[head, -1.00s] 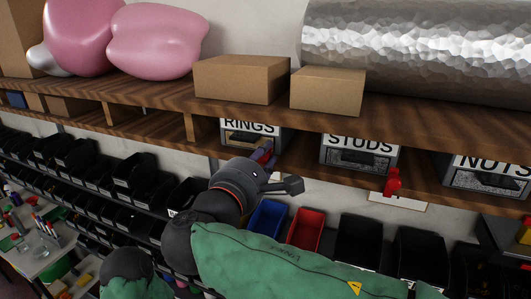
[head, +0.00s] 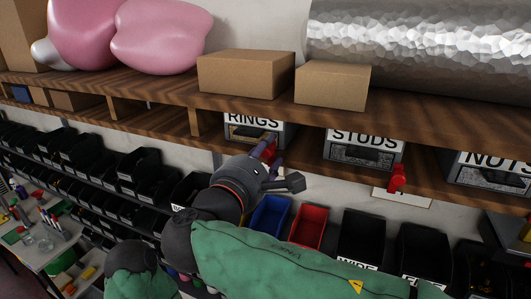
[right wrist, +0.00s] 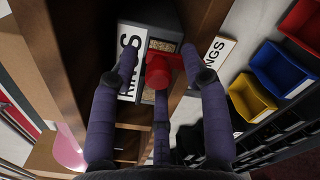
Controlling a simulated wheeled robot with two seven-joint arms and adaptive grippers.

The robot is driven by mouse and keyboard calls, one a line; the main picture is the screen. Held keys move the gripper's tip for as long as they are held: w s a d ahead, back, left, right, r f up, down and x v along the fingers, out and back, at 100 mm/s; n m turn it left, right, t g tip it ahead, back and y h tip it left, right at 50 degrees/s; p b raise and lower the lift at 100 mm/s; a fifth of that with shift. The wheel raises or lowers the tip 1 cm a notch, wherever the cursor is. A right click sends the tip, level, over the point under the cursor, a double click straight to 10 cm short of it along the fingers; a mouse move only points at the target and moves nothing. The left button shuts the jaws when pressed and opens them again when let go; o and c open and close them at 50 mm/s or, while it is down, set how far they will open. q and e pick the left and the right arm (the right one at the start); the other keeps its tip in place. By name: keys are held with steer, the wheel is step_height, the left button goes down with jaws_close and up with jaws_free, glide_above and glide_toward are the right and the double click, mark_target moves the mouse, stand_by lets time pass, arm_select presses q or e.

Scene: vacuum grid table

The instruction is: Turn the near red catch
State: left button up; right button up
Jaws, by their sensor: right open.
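A red catch (head: 268,150) hangs below the RINGS drawer (head: 245,132) on the shelf's front edge. It also shows in the right wrist view (right wrist: 158,73), between my spread fingers. A second red catch (head: 397,178) hangs by the STUDS drawer (head: 362,150), further right, with nothing at it. My right gripper (head: 283,166) is open at the RINGS catch, its purple fingers (right wrist: 160,78) on both sides and below it. I cannot tell whether any finger touches it. Part of the catch is hidden behind a finger in the head view. My left gripper is not in view.
The wooden shelf (head: 420,118) runs above, carrying cardboard boxes (head: 245,73) and a metal roll (head: 440,45). A blue bin (head: 270,215) and a red bin (head: 308,228) sit below the gripper, beside black bins (head: 360,238). A NUTS drawer (head: 490,170) is at the right.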

steer(key=v, duration=1.1)
steer(key=shift+s+a, duration=0.15)
steer(key=shift+a, duration=0.1)
